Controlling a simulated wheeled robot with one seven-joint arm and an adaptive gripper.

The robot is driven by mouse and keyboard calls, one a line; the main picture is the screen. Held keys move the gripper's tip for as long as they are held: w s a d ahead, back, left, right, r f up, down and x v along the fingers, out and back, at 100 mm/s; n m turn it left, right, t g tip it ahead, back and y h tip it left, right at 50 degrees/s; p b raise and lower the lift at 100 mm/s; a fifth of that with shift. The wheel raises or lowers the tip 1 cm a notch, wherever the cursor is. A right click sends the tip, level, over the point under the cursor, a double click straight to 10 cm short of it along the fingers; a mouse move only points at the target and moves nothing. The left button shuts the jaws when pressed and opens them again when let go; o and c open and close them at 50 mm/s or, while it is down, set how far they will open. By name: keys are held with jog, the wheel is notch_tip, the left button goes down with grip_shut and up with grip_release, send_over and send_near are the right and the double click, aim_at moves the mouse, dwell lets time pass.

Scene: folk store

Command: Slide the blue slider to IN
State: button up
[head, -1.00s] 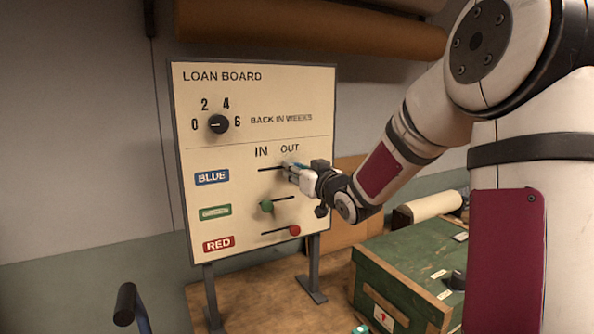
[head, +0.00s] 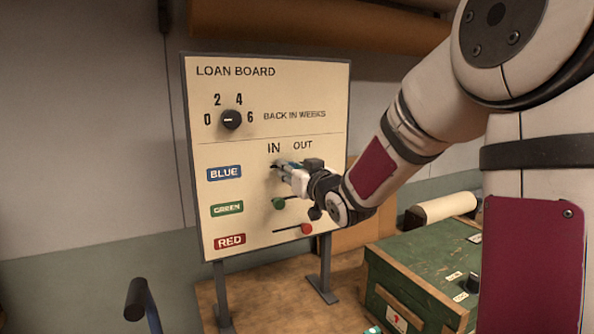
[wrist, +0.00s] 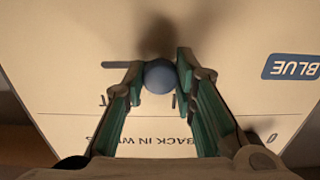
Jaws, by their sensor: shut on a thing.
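The cream loan board (head: 310,85) stands upright with IN and OUT labels above three slider rows. My gripper (head: 279,168) is at the blue row, below the IN label (head: 273,148). In the wrist view, which shows the board upside down, my gripper (wrist: 160,82) is shut on the round blue slider knob (wrist: 158,77), one finger on each side. The bare slot (wrist: 120,65) runs from the knob toward the OUT side. In the head view my fingers hide the knob. The BLUE label (head: 224,173) is left of the row.
The green slider (head: 279,203) sits at the left end of its slot, and the red slider (head: 306,229) at the right end. A black dial (head: 230,119) is above. A green wooden crate (head: 425,262) stands right of the board on the table.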

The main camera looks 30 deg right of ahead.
jog(key=shift+a+b, duration=0.45)
jog(key=shift+a, duration=1)
jog(key=o, duration=1)
jog(key=shift+s+p, duration=2.15)
jog(key=shift+s, duration=2.35)
